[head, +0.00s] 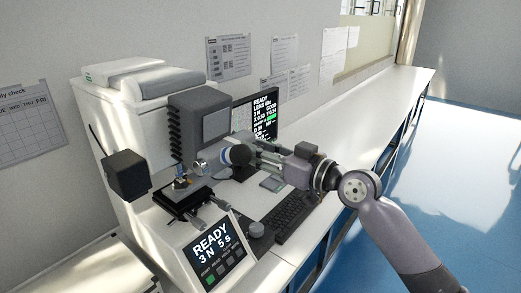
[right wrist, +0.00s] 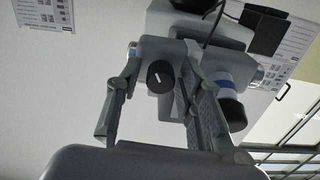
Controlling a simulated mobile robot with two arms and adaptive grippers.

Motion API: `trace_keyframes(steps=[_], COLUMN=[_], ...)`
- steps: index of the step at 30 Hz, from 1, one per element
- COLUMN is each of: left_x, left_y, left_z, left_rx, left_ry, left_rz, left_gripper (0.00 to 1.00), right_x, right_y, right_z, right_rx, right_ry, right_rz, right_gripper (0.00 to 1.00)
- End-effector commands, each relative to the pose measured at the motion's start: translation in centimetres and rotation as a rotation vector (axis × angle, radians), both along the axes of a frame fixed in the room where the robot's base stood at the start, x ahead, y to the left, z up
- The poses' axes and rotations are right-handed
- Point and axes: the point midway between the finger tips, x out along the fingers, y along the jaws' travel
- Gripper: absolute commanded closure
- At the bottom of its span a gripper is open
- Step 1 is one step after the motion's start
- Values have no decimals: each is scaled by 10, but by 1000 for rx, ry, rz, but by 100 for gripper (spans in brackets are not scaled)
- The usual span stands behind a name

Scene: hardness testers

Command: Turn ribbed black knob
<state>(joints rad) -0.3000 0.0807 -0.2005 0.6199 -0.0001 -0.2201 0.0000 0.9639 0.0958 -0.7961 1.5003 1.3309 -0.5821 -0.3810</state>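A round black knob (right wrist: 161,77) with a white line on its face shows in the right wrist view, on the grey head of the hardness tester (head: 201,120). Its ribs are too small to make out. My right gripper (right wrist: 159,70) is open, with one finger on each side of the knob and visible gaps between. In the head view my right gripper (head: 254,152) reaches in from the right, at the tester's head, and I cannot pick out this knob there. My left gripper is not in view.
A blue-banded eyepiece (right wrist: 230,95) sits close beside the right finger. A screen (head: 265,115) stands behind. The white bench (head: 370,100) is clear further back.

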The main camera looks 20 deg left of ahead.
Motion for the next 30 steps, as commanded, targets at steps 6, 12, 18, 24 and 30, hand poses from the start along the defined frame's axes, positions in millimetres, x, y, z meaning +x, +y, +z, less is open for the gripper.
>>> trace_keyframes(steps=[6,12,18,24,30], left_x=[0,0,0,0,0], left_y=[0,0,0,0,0], left_z=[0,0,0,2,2], left_rx=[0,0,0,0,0], left_ry=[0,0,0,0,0], left_rz=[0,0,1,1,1], left_gripper=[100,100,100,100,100], right_x=[0,0,0,0,0], right_y=[0,0,0,0,0], right_z=[0,0,0,0,0], right_rx=[0,0,0,36,48], right_ry=[0,0,1,103,133], right_rz=[0,0,0,0,0], right_gripper=[82,95,100,100,100])
